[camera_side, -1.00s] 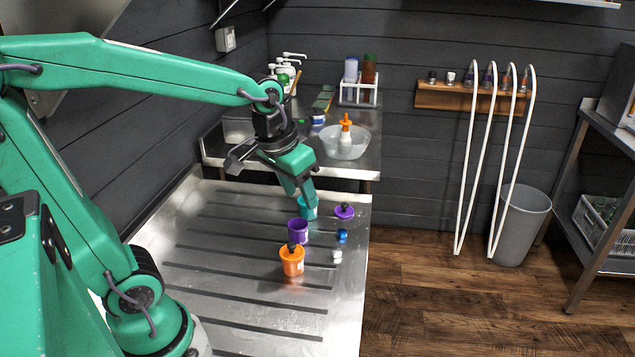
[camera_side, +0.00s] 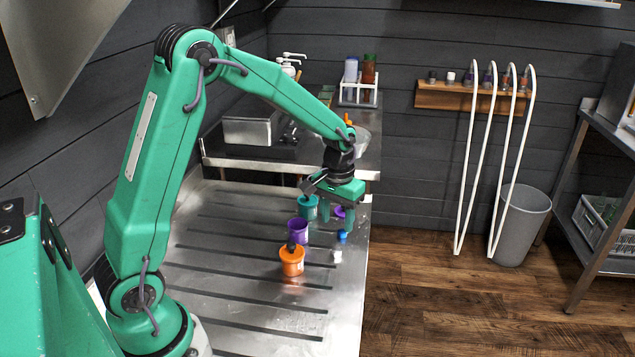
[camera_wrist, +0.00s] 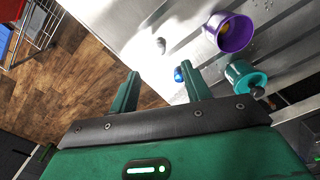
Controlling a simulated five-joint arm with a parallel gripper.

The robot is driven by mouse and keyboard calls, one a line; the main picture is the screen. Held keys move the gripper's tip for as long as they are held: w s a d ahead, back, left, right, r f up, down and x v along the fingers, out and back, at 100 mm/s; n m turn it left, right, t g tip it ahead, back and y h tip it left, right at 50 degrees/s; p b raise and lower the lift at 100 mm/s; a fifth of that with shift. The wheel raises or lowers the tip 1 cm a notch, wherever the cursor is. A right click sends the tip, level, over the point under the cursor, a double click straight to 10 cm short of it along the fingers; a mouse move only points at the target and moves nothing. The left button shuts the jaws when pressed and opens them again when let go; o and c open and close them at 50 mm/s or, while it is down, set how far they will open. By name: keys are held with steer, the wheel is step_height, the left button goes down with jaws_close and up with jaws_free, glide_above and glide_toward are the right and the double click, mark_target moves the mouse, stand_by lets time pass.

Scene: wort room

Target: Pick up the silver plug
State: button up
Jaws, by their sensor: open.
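The silver plug (camera_side: 336,256) is small and lies on the ribbed metal drainboard (camera_side: 262,315), near its right edge in the side view. It also shows in the wrist view (camera_wrist: 161,45), beyond and roughly between my fingertips. My gripper (camera_side: 337,222) is open and empty, above the board and farther back than the silver plug. A blue plug (camera_side: 342,236) lies just behind the silver one. In the wrist view the blue plug (camera_wrist: 179,74) is close to the inner side of the right finger.
An orange cup (camera_side: 292,261) with a dark knob stands left of the silver plug. A purple cup (camera_side: 299,232) and a teal cup (camera_side: 309,210) stand behind it. A purple lid (camera_side: 339,212) is partly hidden by my gripper. The front of the board is clear.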

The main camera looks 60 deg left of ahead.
mark_target(337, 250)
steer(key=shift+w+a+f, duration=0.1)
steer(key=shift+w+f, duration=0.1)
steer(key=shift+f, duration=1.55)
steer(key=shift+f, duration=0.1)
steer(key=shift+s+d+f, duration=0.1)
steer(key=shift+f, duration=1.15)
steer(key=shift+s+d+f, duration=0.1)
steer(key=shift+f, duration=1.15)
jaws_close()
